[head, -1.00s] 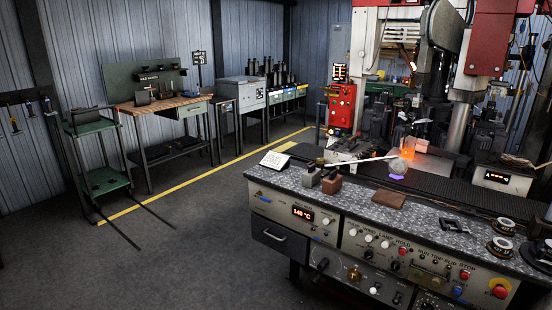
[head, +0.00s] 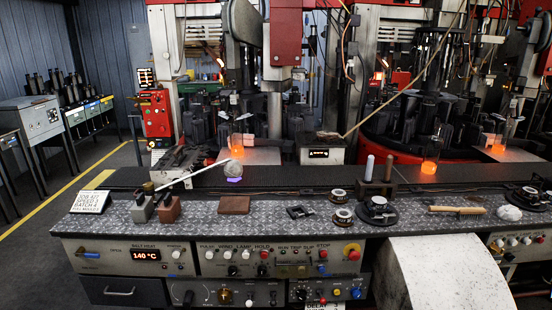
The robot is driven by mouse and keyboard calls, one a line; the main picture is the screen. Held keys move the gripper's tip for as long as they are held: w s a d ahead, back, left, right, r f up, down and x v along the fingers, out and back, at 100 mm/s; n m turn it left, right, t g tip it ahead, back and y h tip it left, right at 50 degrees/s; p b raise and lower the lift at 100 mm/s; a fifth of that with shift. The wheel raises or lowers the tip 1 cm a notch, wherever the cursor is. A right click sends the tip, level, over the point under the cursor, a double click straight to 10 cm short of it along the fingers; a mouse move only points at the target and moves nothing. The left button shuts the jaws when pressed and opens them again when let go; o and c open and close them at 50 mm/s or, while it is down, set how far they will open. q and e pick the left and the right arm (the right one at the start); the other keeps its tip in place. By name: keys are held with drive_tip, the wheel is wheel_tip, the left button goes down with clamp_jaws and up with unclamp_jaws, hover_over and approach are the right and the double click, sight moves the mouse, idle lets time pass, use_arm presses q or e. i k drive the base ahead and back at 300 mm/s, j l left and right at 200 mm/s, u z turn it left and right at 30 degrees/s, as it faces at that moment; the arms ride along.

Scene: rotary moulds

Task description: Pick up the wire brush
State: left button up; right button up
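A slim tool with a light wooden handle (head: 457,210) lies flat on the right part of the speckled console top (head: 270,215). It looks like the wire brush, but its bristles are too small to make out. It lies between a dark round reel and a grey lump. Neither of my grippers shows in the head view.
The grey lump (head: 509,213) and dark round reel (head: 377,210) flank the tool. A brown block (head: 235,205) lies farther left. A pale curved surface (head: 445,270) covers part of the console front.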

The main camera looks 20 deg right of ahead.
sight(467, 214)
drive_tip(key=i+z, duration=0.1)
drive_tip(key=z, duration=0.35)
drive_tip(key=i+j+z, duration=0.1)
drive_tip(key=z, duration=0.35)
drive_tip(key=i+j+z, duration=0.1)
drive_tip(key=z, duration=0.4)
drive_tip(key=i+j+z, duration=0.1)
drive_tip(key=z, duration=0.3)
drive_tip(key=i+j+z, duration=0.1)
drive_tip(key=j+z, duration=0.15)
drive_tip(key=z, duration=0.2)
drive_tip(key=j+z, duration=0.15)
drive_tip(key=z, duration=0.25)
